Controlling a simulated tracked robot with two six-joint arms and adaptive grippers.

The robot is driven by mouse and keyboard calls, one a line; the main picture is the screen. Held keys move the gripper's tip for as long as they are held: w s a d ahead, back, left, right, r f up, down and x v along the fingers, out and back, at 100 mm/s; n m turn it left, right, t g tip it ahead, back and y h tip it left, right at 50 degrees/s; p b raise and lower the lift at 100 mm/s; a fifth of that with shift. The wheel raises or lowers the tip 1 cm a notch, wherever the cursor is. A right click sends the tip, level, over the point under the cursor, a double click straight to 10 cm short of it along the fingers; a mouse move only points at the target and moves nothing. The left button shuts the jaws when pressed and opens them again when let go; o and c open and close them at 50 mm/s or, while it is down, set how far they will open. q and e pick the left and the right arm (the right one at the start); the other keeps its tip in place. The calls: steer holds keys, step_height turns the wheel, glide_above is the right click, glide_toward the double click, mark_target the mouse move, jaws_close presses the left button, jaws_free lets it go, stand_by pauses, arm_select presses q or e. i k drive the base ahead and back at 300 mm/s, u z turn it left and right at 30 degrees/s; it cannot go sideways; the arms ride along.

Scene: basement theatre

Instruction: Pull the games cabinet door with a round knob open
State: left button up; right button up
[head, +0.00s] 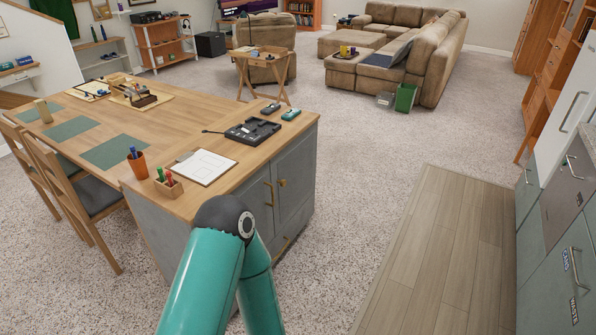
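The games cabinet (318,165) is grey with a wooden top, at the end of the long table. Its front shows two upright doors side by side. The right door (298,175) bears a small brass knob (282,183) near its left edge and looks shut. The left door (250,206) bears an upright brass bar handle (269,194) and also looks shut. One teal arm of mine rises from the bottom edge and bends in front of the cabinet, hiding its lower left part. Neither gripper shows.
A wooden strip of floor (440,250) and speckled carpet (370,150) lie clear right of the cabinet. Grey kitchen units (560,270) line the right edge. A clipboard (202,166), pen cup (138,164) and black tray (252,131) are on the top.

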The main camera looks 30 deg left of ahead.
mark_target(292, 170)
steer(key=i, duration=1.8)
steer(key=z, duration=1.4)
steer(key=i, duration=0.1)
steer(key=u, duration=3.2)
steer(key=k, duration=0.7)
steer(key=u, duration=0.15)
steer(key=i, duration=0.7)
steer(key=z, duration=0.15)
